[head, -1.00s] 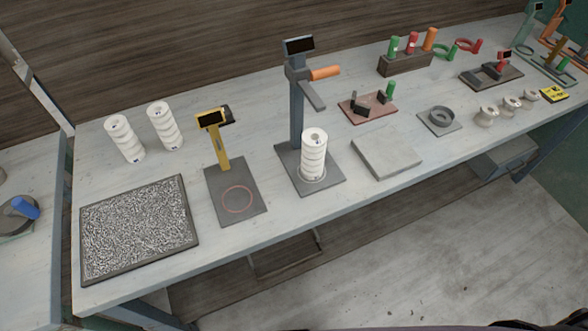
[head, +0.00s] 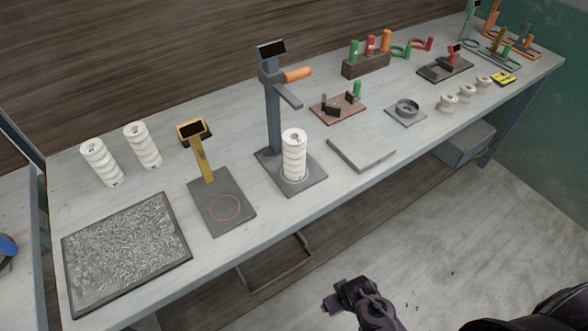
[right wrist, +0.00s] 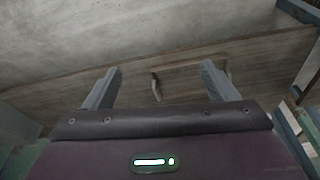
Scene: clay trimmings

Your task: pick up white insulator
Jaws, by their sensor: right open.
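Several white ribbed insulators are in the head view. One white insulator (head: 294,156) stands upright on the dark base plate of the grey stand (head: 272,115) with an orange handle. Two more, a left insulator (head: 101,163) and a right insulator (head: 143,145), stand upright at the back left of the table. My right gripper (head: 332,303) is low in front of the table, well away from the insulators. In the right wrist view my right gripper (right wrist: 160,86) has its fingers wide apart with nothing between them. My left gripper is not in view.
A yellow stand (head: 205,165) with a red-ringed plate and a speckled mat (head: 125,250) are on the left. A flat grey slab (head: 361,150) lies right of the grey stand. Small white spools (head: 466,93) and clamp fixtures (head: 445,66) fill the far right. The front edge is mostly clear.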

